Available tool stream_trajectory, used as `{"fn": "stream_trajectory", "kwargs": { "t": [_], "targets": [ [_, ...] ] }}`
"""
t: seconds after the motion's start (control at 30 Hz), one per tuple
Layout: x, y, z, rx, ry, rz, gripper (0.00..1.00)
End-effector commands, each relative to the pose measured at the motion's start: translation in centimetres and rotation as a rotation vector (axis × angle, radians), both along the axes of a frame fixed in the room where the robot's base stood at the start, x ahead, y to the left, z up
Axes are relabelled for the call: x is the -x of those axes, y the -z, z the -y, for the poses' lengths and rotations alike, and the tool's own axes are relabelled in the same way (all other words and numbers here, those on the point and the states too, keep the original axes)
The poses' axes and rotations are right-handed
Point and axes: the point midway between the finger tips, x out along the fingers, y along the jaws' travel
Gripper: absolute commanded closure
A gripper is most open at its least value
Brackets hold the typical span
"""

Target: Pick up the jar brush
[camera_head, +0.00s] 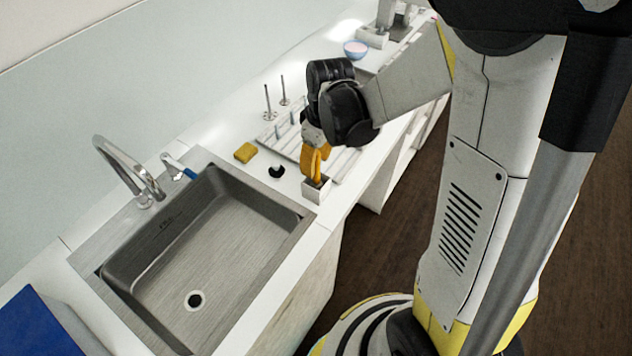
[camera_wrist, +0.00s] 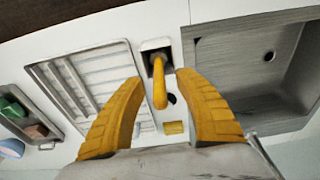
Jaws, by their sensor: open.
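The jar brush (camera_wrist: 159,88) shows in the wrist view as a curved orange-yellow handle rising out of a small white holder (camera_head: 316,193). The holder also shows in the wrist view (camera_wrist: 147,45), with a dark inside. It stands on the counter's front edge beside the sink. The brush's lower end is hidden in the holder. My gripper (camera_wrist: 160,77) has orange-yellow fingers, spread open on either side of the handle with gaps between. In the head view my gripper (camera_head: 317,171) is just above the holder, and its similar colour makes the handle hard to tell apart.
The steel sink (camera_head: 150,270) with a curved tap (camera_head: 125,165) lies to the left. A yellow sponge (camera_head: 245,152) and a small black object (camera_head: 276,171) lie close behind the holder. A drying rack (camera_head: 345,163) with upright posts is to the right. A blue bowl (camera_head: 355,49) is farther back.

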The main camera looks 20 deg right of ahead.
Motion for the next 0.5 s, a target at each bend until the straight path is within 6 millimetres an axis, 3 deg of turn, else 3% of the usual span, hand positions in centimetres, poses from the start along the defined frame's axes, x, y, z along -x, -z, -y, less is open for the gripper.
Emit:
{"fn": "stream_trajectory", "kwargs": {
  "t": [0.13, 0.4, 0.43, 0.5],
  "targets": [
    [-0.2, 2.1, -0.2, 0.000, 0.000, 0.000, 0.60],
    [-0.2, 2.3, -0.2, 0.000, 0.001, 0.000, 0.60],
    [-0.2, 2.3, -0.2, 0.000, 0.001, 0.000, 0.65],
    [-0.2, 2.3, -0.2, 0.000, 0.001, 0.000, 0.86]
  ]
}}
